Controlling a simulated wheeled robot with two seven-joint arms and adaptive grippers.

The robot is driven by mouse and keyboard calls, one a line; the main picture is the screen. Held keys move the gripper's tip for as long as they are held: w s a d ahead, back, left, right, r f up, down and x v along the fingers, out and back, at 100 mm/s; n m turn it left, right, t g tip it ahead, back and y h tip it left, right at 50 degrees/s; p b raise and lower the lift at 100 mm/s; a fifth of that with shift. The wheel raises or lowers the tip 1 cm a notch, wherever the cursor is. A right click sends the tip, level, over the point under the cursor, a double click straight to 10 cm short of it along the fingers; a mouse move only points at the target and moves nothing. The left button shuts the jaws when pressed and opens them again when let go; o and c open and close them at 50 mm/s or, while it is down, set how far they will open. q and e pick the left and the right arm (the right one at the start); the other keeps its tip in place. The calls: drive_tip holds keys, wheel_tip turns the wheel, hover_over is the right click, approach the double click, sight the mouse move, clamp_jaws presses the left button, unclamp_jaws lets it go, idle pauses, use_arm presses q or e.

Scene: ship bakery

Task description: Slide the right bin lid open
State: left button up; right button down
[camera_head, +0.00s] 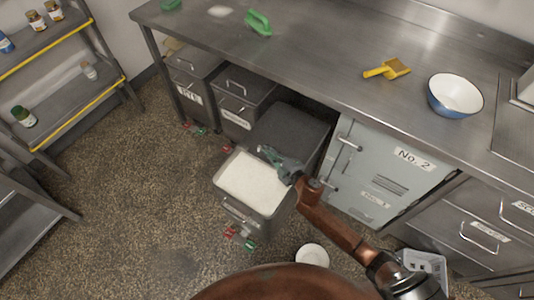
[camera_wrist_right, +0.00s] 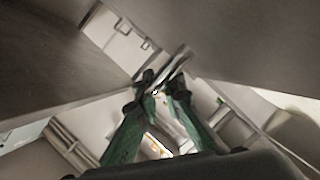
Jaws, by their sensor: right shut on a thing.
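The right bin (camera_head: 247,213) stands out in front of the bench, with white powder showing in its open front part. Its dark grey lid (camera_head: 290,133) lies slid back over the rear of the bin, partly under the bench top. My right gripper (camera_head: 268,154) is at the lid's front edge, above the powder. In the wrist view its green fingers (camera_wrist_right: 160,88) are closed around a thin metal bar, the lid handle (camera_wrist_right: 176,64). The handle is mostly hidden by the gripper in the head view. My left gripper is not in view.
Two closed bins, one with a pale label (camera_head: 189,97) and one beside it (camera_head: 235,122), stand left under the steel bench (camera_head: 320,50). A grey cabinet (camera_head: 385,187) is close on the right. A white round item (camera_head: 312,255) is on the floor. Floor to the left is clear.

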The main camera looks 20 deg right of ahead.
sight(275, 148)
drive_tip(key=w+d, duration=0.1)
drive_tip(key=d, duration=0.1)
drive_tip(key=w+d, duration=0.2)
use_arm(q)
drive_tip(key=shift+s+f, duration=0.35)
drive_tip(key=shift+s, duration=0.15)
use_arm(e)
drive_tip(key=c, duration=2)
unclamp_jaws()
drive_tip(key=shift+c, duration=0.2)
drive_tip(key=shift+s, duration=0.1)
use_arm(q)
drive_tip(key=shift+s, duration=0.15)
use_arm(e)
drive_tip(key=v, duration=1.1)
drive_tip(key=shift+s+d+r, duration=0.1)
drive_tip(key=shift+s+d, duration=0.05)
drive_tip(key=shift+s, duration=0.2)
